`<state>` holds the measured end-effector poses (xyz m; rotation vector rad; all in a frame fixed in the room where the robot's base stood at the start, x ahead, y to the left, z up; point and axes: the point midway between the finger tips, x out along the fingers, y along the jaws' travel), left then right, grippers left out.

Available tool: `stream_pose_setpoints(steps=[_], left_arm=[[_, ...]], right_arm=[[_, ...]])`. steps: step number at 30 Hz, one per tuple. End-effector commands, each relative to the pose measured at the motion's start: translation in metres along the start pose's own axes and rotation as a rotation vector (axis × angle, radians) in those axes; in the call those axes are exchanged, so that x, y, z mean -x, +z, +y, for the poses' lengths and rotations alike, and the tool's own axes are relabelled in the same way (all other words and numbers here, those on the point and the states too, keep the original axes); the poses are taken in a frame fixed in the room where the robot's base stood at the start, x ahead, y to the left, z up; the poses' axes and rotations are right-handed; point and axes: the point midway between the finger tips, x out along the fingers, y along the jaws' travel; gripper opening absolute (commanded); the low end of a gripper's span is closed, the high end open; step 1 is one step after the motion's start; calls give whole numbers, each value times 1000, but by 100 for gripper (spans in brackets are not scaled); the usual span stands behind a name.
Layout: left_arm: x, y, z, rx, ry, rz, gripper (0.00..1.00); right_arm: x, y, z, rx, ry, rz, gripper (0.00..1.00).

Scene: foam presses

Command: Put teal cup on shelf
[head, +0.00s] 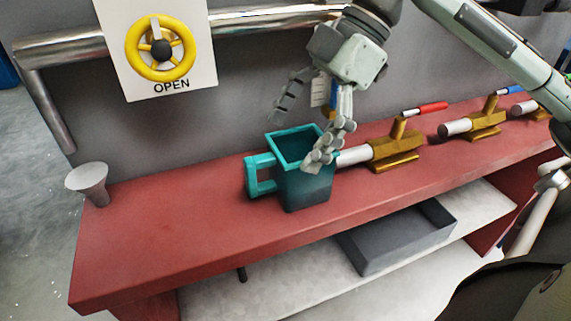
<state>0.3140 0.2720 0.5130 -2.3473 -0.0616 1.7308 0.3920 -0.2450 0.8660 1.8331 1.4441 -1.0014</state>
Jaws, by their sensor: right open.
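A teal cup (304,190) with a square rim and a handle on its left side stands upright on the red bench (170,238). My right gripper (296,146) is open above the cup. One finger hangs at the cup's right side and seems close to or touching its wall; the other is above and behind the rim at the left. A pale lower shelf (300,288) runs under the bench top. My left gripper is not in view.
Brass valves (397,150) with white pipe ends stand right of the cup. A grey tray (400,236) sits on the lower shelf. A grey funnel-like cup (90,182) stands at the bench's left end. A yellow handwheel (161,68) is on the back wall.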

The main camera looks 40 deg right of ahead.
Motion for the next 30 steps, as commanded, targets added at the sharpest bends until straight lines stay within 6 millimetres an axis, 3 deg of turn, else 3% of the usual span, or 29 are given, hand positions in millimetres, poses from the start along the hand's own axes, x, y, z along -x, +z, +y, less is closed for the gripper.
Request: stream_pose_setpoints(steps=[12,21,30], left_arm=[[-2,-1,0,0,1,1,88],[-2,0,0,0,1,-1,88],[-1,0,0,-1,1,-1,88]], right_arm=[[-53,-4,-6,2,-1,1,93],[-58,-3,-5,1,0,0,92],[-57,-3,-5,0,0,0,54]])
